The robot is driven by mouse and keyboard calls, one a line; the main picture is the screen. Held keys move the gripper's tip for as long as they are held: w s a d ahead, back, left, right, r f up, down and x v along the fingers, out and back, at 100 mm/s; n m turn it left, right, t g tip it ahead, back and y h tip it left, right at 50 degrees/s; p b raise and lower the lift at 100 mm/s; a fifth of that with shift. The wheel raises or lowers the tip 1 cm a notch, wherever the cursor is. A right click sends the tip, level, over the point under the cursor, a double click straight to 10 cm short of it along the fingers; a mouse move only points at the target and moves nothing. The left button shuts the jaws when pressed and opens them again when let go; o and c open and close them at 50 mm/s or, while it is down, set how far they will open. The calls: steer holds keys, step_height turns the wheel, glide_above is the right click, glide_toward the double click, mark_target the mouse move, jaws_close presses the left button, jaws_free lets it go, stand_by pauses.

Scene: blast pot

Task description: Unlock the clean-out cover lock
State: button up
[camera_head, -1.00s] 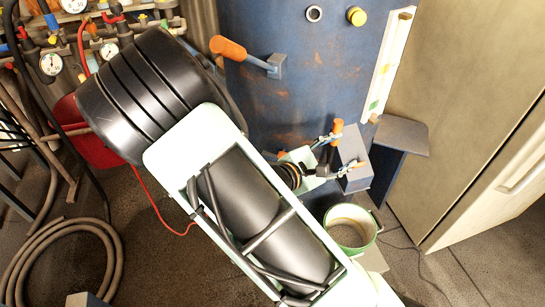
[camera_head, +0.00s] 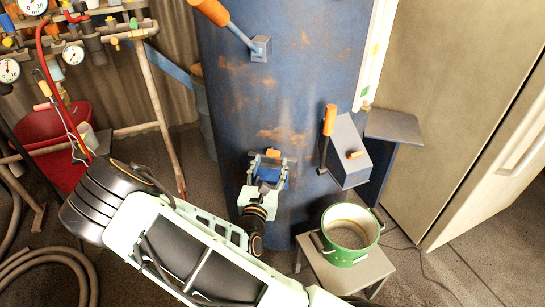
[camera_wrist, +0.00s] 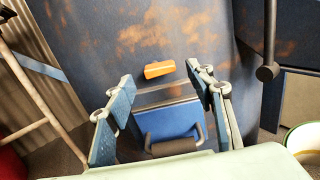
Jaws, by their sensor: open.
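The blue rusty pot (camera_head: 300,80) stands upright ahead. Low on its front, an orange handle (camera_wrist: 159,69), seemingly the lock, lies crosswise just above a blue panel with a dark bar handle (camera_wrist: 174,146), seemingly the clean-out cover. The orange handle also shows small in the head view (camera_head: 272,153). My gripper (camera_head: 272,160) is open in front of this spot. In the wrist view its fingers (camera_wrist: 159,78) frame the orange handle and the panel from left and right. Nothing is visibly gripped; contact cannot be told. The gripper partly hides the panel in the head view.
A grey box (camera_head: 347,150) with an upright orange-tipped lever (camera_head: 329,121) stands right of my gripper. A green pot (camera_head: 350,235) sits on a low stand (camera_head: 322,270). Another orange handle (camera_head: 211,12) juts from the upper pot. Pipes and a red bucket (camera_head: 62,145) are left.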

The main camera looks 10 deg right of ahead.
mark_target(273, 156)
steer(key=b+x, duration=0.1)
steer(key=x, duration=0.4)
steer(key=shift+w, duration=0.1)
steer(key=c, duration=1.2)
steer(key=shift+o, duration=0.2)
